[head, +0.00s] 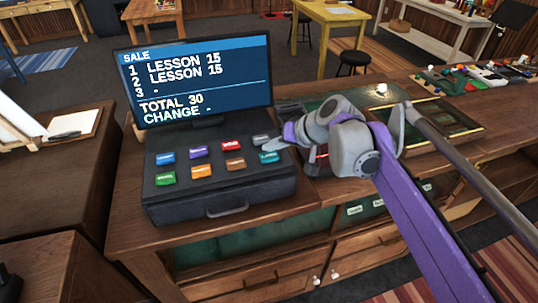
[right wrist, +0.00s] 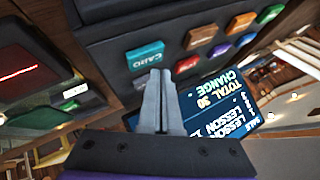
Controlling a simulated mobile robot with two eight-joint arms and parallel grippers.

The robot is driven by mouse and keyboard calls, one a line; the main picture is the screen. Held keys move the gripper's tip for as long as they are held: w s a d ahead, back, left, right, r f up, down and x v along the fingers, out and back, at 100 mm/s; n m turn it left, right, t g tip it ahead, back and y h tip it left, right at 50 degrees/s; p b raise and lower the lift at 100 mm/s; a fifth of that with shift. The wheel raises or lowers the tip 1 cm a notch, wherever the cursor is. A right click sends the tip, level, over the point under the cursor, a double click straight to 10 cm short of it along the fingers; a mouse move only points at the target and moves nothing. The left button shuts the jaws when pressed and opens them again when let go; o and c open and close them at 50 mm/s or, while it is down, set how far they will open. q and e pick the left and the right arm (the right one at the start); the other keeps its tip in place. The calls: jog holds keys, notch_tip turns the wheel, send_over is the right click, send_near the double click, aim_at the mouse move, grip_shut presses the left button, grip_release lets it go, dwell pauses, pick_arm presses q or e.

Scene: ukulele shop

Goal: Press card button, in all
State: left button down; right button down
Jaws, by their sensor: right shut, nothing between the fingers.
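The card button is the teal key (head: 269,157) at the right end of the front row on the black cash register (head: 220,198). In the right wrist view the teal key (right wrist: 146,55) carries a label that reads as CARD. My right gripper (head: 281,143) is shut and empty, with its tips beside the register's right end, close to the teal and grey keys. In the right wrist view the shut fingertips (right wrist: 159,74) appear just short of the teal key; contact cannot be made out. My left gripper is not in view.
The register's screen (head: 195,80) shows two lessons at 15, total 30, and change blank. Other coloured keys, such as the brown key (head: 235,163), sit close by. A green-lined tray (head: 440,122) lies right on the wooden counter (head: 125,190).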

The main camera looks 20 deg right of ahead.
aim_at(272, 157)
jog(key=shift+f, duration=0.15)
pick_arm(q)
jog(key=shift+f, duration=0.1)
pick_arm(e)
jog(key=shift+f, duration=0.3)
